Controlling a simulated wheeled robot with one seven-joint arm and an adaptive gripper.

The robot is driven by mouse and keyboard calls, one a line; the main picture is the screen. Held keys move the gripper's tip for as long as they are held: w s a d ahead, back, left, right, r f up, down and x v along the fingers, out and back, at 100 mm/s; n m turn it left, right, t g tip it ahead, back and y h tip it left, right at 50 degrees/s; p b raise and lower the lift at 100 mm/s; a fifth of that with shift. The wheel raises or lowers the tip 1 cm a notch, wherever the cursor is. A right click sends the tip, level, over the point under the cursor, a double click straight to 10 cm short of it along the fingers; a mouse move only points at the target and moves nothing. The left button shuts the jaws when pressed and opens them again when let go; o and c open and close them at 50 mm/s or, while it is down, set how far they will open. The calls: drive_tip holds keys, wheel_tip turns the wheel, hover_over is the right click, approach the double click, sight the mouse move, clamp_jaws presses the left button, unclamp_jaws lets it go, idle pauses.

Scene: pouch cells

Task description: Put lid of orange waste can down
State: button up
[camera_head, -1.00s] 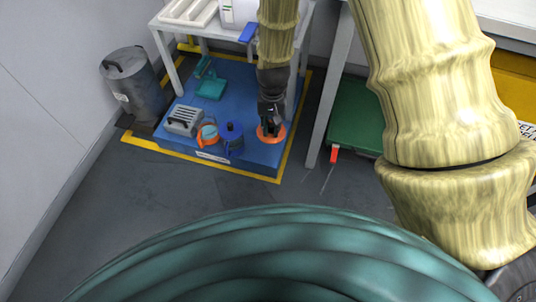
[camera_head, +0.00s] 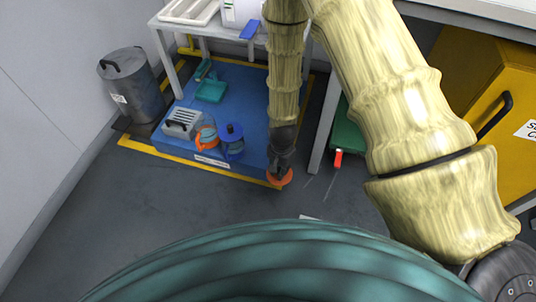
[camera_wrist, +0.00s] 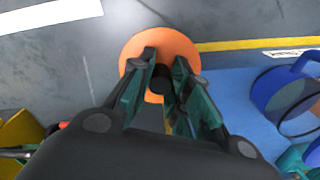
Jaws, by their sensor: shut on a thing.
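The orange lid (camera_head: 286,180) is a flat round disc with a dark knob. My gripper (camera_head: 279,168) is shut on this knob, at the front right corner of the blue platform. In the wrist view the lid (camera_wrist: 190,50) lies beyond my gripper (camera_wrist: 164,65), over grey floor and the yellow line. I cannot tell whether it touches anything below. The orange waste can (camera_head: 208,142) stands on the platform to the left, with its top uncovered.
A blue can (camera_head: 231,142) stands right of the orange can on the blue platform (camera_head: 247,100). A grey slotted box (camera_head: 182,124) and a teal dustpan (camera_head: 211,91) are also there. A grey bin (camera_head: 133,85) stands left. A table leg (camera_head: 326,130) is right of my gripper. Floor in front is clear.

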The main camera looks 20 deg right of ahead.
drive_tip(key=w+b, duration=0.1)
drive_tip(key=w, duration=0.3)
drive_tip(key=w+f+b, duration=0.1)
drive_tip(key=w+b, duration=0.1)
drive_tip(key=w, duration=0.2)
drive_tip(key=w+b, duration=0.1)
drive_tip(key=w, duration=0.2)
drive_tip(key=shift+w+a+f+b, duration=0.15)
drive_tip(key=shift+w+a+b, duration=0.1)
drive_tip(key=shift+w+b, duration=0.15)
drive_tip(key=shift+f+b, duration=1.4)
drive_tip(key=shift+f, duration=0.25)
clamp_jaws()
drive_tip(key=shift+f, duration=0.1)
drive_tip(key=o, duration=0.9)
unclamp_jaws()
